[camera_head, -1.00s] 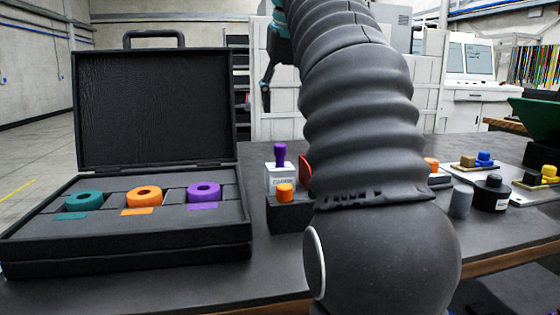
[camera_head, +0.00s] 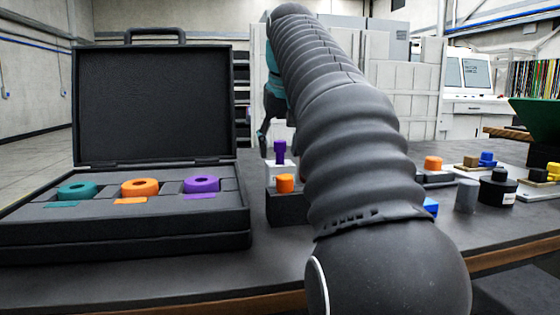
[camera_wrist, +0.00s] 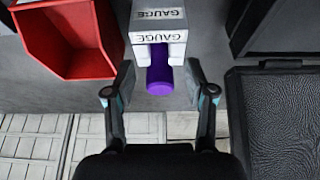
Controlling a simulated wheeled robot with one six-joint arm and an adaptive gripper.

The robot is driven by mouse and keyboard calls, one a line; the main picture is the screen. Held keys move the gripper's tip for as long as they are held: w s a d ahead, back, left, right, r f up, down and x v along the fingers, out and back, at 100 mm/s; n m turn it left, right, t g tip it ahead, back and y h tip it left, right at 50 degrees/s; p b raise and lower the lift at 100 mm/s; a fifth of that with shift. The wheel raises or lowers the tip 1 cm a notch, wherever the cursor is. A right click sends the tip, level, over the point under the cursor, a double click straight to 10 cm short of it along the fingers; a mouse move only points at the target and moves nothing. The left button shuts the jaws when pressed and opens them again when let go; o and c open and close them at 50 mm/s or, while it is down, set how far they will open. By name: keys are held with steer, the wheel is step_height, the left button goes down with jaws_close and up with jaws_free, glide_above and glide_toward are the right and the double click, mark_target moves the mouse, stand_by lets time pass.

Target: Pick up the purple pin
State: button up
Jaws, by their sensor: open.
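The purple pin (camera_head: 280,149) stands upright in a white block labelled GAUGE (camera_head: 281,173) on the table, right of the open case. In the wrist view the purple pin (camera_wrist: 159,76) points toward me from the white gauge block (camera_wrist: 158,22). My gripper (camera_wrist: 160,88) is open, with one finger on each side of the pin and a gap on both sides. In the head view my gripper (camera_head: 263,138) is near the pin, at its upper left, partly hidden behind my arm.
An open black case (camera_head: 120,240) holds teal, orange and purple rings at left. A dark block with an orange piece (camera_head: 285,183) stands in front of the gauge block. A red bin (camera_wrist: 68,40) is beside it. Several other fixtures stand at right.

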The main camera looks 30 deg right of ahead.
jaws_close()
stand_by(0.3)
